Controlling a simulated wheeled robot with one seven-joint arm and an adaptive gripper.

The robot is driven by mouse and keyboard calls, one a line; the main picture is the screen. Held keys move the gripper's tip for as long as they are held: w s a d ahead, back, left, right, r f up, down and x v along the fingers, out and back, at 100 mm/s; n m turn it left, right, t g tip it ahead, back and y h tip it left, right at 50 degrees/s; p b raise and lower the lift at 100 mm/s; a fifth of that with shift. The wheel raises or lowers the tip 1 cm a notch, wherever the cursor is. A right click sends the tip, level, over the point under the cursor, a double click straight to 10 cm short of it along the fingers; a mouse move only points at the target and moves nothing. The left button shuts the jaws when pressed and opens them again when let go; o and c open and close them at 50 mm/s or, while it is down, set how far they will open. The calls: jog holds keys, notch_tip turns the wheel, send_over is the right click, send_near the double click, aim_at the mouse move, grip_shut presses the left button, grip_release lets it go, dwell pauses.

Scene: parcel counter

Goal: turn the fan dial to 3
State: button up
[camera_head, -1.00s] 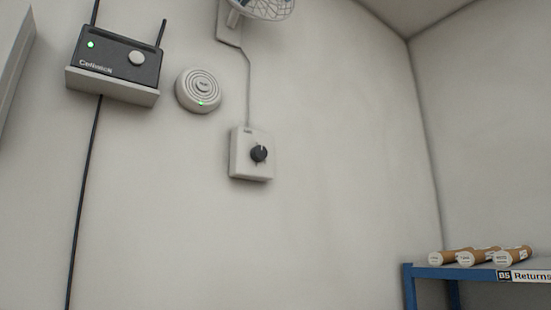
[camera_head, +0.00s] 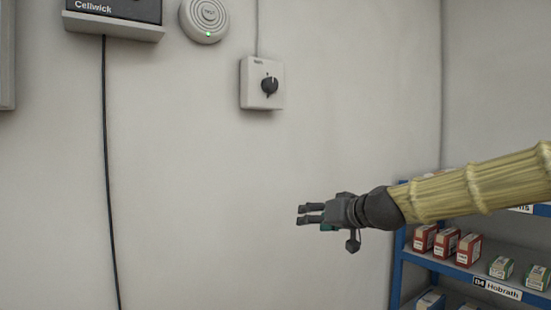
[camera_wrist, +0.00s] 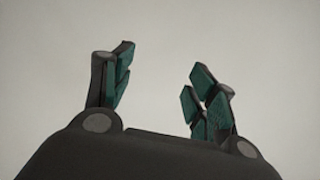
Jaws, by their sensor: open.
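The fan dial (camera_head: 270,85) is a round black knob with a pale pointer mark that points roughly up. It sits on a white wall box (camera_head: 249,86) with small marks too fine to read. My gripper (camera_head: 301,214) is below and slightly right of the box in the head view, apart from it. Its fingers point left. In the wrist view my gripper (camera_wrist: 158,85) shows its green-padded fingers spread apart, with nothing between them and only plain wall beyond. The dial is not in the wrist view.
A round white alarm (camera_head: 204,17) and a black router on a shelf (camera_head: 115,27) are on the wall at upper left, with a black cable (camera_head: 108,180) hanging down. A blue shelf rack (camera_head: 398,262) with red and green boxes stands at right. The wall around the dial is clear.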

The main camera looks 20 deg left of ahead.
notch_tip(320, 180, up, 17)
jog(key=s+a+n+y+p, duration=0.1)
jog(key=s+y, duration=0.1)
jog(key=n+y+p, duration=0.2)
jog(key=n+p, duration=0.1)
send_near(273, 83)
jog(key=p+x, duration=0.4)
jog(key=x, duration=0.3)
jog(key=shift+w+a, duration=0.1)
jog(key=shift+a, duration=0.05)
jog(key=shift+x, duration=0.9)
jog(key=shift+f, duration=0.1)
jog(key=shift+c, duration=0.2)
jog(key=shift+m, duration=0.3)
jog(key=c, duration=1)
